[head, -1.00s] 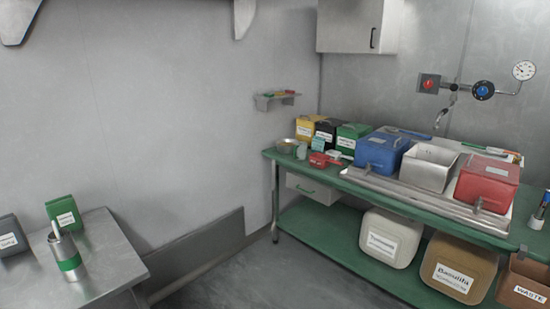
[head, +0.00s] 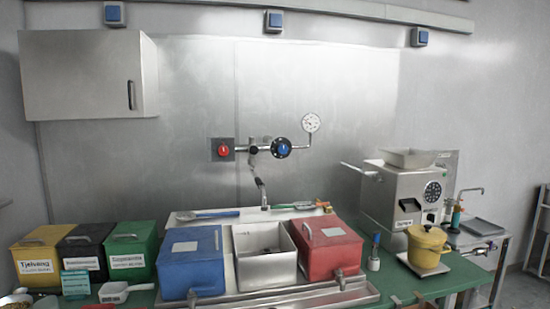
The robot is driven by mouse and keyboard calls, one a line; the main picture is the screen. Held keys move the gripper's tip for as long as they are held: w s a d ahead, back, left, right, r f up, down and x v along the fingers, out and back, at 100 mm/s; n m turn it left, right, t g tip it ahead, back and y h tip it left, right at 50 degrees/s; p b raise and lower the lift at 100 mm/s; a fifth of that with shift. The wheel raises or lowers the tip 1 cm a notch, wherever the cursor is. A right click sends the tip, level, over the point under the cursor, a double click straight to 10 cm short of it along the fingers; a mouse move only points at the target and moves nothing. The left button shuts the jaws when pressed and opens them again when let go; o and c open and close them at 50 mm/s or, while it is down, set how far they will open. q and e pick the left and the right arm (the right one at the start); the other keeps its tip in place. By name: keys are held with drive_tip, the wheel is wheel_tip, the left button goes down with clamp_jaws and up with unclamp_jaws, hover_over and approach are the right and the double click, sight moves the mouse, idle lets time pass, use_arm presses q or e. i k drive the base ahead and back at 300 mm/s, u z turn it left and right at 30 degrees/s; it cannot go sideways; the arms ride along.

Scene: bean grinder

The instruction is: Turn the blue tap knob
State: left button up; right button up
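The blue tap knob (head: 283,149) is on the wall-mounted tap pipe in the middle of the head view, just left of a round white gauge (head: 311,122). A red knob (head: 223,150) on a grey plate is at the pipe's left end. The spout (head: 259,183) hangs down between the two knobs, above the open metal bin.
A grinder machine (head: 406,195) and yellow pot (head: 428,239) are right. A wall cabinet (head: 80,75) hangs upper left.

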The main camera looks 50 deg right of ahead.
sight(283, 149)
drive_tip(key=z, duration=0.6)
drive_tip(key=i, duration=0.95)
drive_tip(key=z, duration=0.95)
